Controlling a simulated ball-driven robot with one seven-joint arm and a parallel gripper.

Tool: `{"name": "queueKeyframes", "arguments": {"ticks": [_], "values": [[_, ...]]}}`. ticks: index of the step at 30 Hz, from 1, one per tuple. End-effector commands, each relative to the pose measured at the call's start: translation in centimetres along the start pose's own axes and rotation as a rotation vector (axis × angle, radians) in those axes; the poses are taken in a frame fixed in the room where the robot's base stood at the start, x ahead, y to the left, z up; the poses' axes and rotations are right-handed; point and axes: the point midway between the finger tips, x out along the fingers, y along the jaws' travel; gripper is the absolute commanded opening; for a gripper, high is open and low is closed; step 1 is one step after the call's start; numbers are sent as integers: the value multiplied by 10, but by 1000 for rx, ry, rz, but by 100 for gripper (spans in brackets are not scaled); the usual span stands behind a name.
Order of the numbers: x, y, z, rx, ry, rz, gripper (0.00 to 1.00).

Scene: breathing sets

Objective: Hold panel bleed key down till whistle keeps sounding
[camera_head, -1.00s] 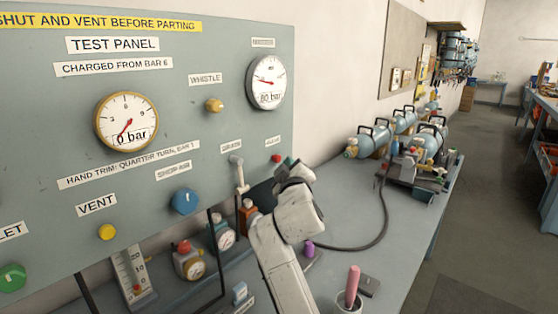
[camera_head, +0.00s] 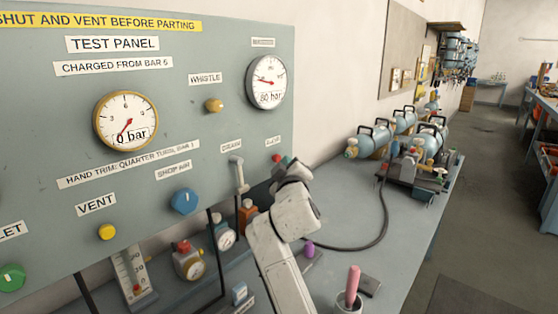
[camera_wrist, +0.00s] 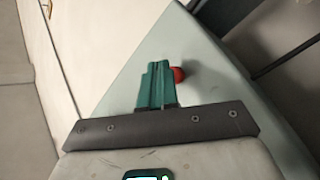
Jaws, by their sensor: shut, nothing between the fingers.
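The grey test panel (camera_head: 60,150) fills the left of the head view. A small red key (camera_head: 276,158) sits near its right edge, below a label too small to read. It shows as a red ball beside my fingers in the wrist view (camera_wrist: 177,74). My gripper (camera_head: 286,163) is shut and empty, with its green fingertips close to the red key. I cannot tell whether they touch it. The yellow whistle knob (camera_head: 214,105) is under its WHISTLE label. The left gauge (camera_head: 126,121) reads 0 bar; the right gauge (camera_head: 266,80) reads about 80 bar.
A pale lever (camera_head: 239,174) stands out from the panel just left of my gripper. A blue knob (camera_head: 185,201) and a yellow vent knob (camera_head: 107,232) are farther left. Gauges, a black hose (camera_head: 384,215) and cylinders (camera_head: 424,146) are on the bench below.

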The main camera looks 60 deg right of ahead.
Motion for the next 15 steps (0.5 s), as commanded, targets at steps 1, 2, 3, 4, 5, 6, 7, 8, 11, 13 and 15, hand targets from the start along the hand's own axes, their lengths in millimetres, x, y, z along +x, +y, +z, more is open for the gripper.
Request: {"name": "queueKeyframes", "arguments": {"ticks": [1, 2, 3, 4, 5, 6, 7, 8, 11, 13, 15], "values": [[0, 0, 0, 0, 0, 0, 0], [0, 0, 0, 0, 0, 0, 0], [1, -1, -1, 0, 0, 0, 0], [1, -1, -1, 0, 0, 0, 0], [1, -1, -1, 0, 0, 0, 0], [2, -1, -1, 0, 0, 0, 0], [2, -1, -1, 0, 0, 0, 0], [2, -2, -2, 0, 0, 0, 0], [3, -2, -2, 0, 1, 0, 0], [3, -2, -2, 0, 1, 0, 0], [4, -3, -3, 0, 1, 0, 0]]}}
